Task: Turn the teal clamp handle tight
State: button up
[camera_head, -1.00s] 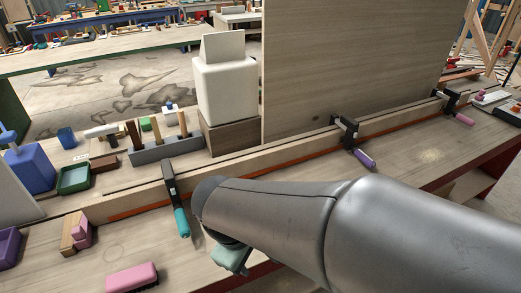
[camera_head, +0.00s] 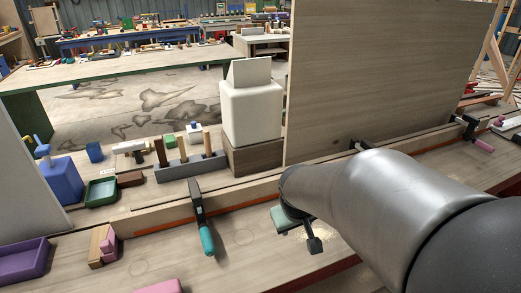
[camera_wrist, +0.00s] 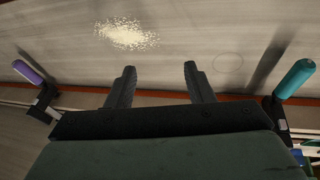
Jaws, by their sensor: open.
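The teal clamp handle (camera_head: 207,240) hangs at the lower end of a black bar clamp (camera_head: 196,205) on the long wooden stringer, left of my arm in the head view. In the wrist view the teal handle (camera_wrist: 295,78) is at the right edge, well to the side of the fingers. My gripper (camera_wrist: 158,80) is open with nothing between its fingers. In the head view my gripper (camera_head: 304,233) shows partly beyond my arm, right of the teal handle and apart from it.
The purple-handled clamp (camera_wrist: 30,74) is at the left in the wrist view. A pink-handled clamp (camera_head: 482,145) is farther right. A tall panel (camera_head: 380,75) stands behind the stringer. Pale sawdust (camera_wrist: 127,33) lies on the bench. Bench around the teal handle is mostly clear.

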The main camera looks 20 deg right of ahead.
jog(key=w+d+t+h, duration=0.2)
jog(key=w+d, duration=0.3)
jog(key=d, duration=0.5)
jog(key=shift+r, duration=0.3)
jog(key=shift+d, duration=0.1)
